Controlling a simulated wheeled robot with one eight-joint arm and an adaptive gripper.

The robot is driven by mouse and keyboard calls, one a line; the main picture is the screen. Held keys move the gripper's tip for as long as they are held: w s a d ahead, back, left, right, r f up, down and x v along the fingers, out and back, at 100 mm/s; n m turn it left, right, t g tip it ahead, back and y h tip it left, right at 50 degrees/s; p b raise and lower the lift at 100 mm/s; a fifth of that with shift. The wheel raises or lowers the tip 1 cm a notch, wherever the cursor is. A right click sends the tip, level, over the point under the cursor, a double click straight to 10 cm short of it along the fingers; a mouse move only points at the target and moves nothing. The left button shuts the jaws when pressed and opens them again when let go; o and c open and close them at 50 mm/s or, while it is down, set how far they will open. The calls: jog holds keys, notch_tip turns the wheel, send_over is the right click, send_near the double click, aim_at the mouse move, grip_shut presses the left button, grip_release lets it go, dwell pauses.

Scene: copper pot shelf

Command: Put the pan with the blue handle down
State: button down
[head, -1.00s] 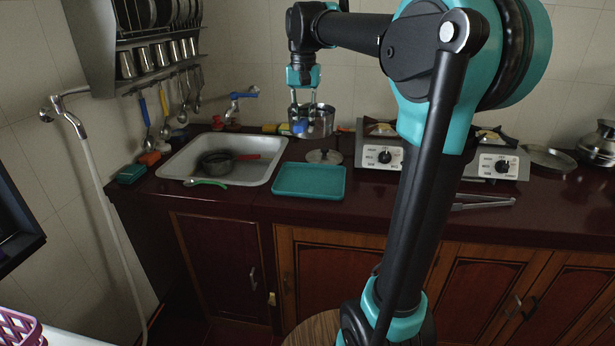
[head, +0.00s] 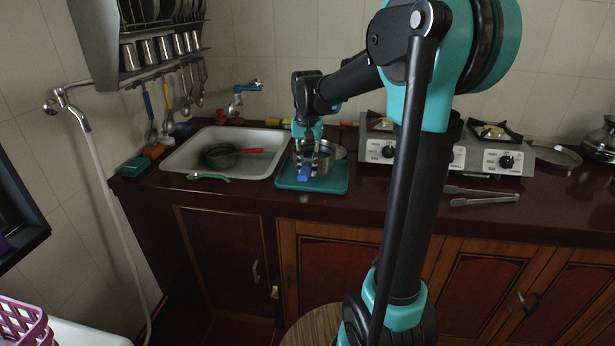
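The pan with the blue handle (head: 327,157) is a small silver pan at the teal tray (head: 333,186). Its blue handle (head: 305,174) points toward the front. My gripper (head: 307,168) comes down from above with its fingers at the handle side of the pan, and it appears shut on the pan there. The fingers hide part of the pan. The pan is low over the tray; I cannot tell whether its base touches it.
Left of the tray is a sink (head: 181,155) holding a dark pan with a red handle (head: 255,150). A stove (head: 381,149) stands to the right, with tongs (head: 482,196) on the dark counter.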

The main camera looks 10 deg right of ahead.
jog(key=shift+f, duration=1.75)
jog(key=c, duration=1.3)
grip_release()
jog(key=shift+c, duration=0.2)
jog(key=shift+r, duration=0.1)
notch_tip(320, 180, up, 12)
jog(key=shift+f, duration=0.1)
